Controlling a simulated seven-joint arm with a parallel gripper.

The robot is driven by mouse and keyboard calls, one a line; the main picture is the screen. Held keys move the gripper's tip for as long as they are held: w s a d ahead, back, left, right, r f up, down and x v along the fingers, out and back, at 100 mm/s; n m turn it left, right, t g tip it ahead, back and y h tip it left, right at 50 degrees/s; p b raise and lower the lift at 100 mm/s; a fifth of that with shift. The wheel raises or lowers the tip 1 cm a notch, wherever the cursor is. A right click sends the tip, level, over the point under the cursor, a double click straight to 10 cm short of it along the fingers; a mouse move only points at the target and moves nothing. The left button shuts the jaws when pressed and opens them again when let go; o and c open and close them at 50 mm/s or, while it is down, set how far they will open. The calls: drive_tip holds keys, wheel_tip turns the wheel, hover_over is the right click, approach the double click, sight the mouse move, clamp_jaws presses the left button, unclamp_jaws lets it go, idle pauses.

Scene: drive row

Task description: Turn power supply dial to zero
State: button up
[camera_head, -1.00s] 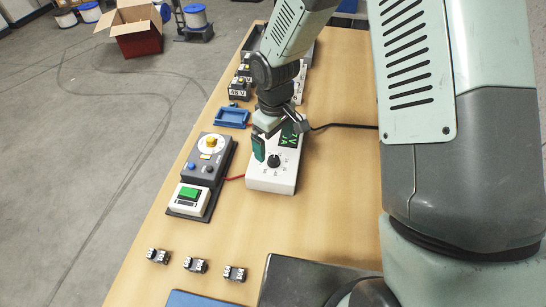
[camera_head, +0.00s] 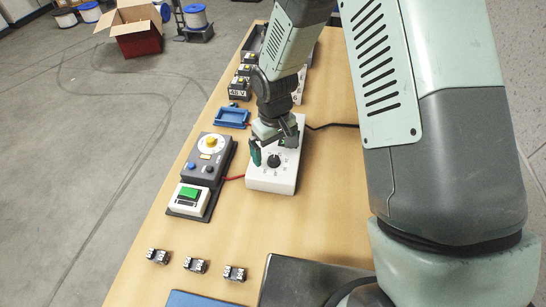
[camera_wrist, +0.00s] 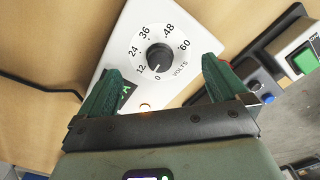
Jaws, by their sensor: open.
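The white power supply (camera_head: 262,182) stands on the bench with a black dial (camera_head: 274,161) on its face. In the wrist view the dial (camera_wrist: 158,57) sits in a printed volts scale from 0 to 60. A small pale mark on the knob appears to lie on the side near the 0; its exact angle is hard to tell. My gripper (camera_head: 272,148) is just above the supply. In the wrist view my gripper (camera_wrist: 162,70) is open, its green fingers on either side of the dial and apart from it. The green display is partly hidden by a finger.
A grey control box (camera_head: 208,160) with a yellow knob and a box with a green button (camera_head: 190,195) stand left of the supply. A blue tray (camera_head: 232,117) lies behind. Several small terminal blocks (camera_head: 196,265) lie in front. A black cable (camera_head: 330,126) runs right.

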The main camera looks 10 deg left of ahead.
sight(274, 158)
drive_tip(key=shift+f, duration=0.15)
drive_tip(key=shift+f, duration=1.05)
drive_tip(key=shift+c, duration=0.2)
drive_tip(key=c, duration=1.5)
drive_tip(key=n, duration=0.5)
drive_tip(key=shift+c, duration=0.2)
drive_tip(key=o, duration=1.6)
drive_tip(key=shift+r, duration=3.55)
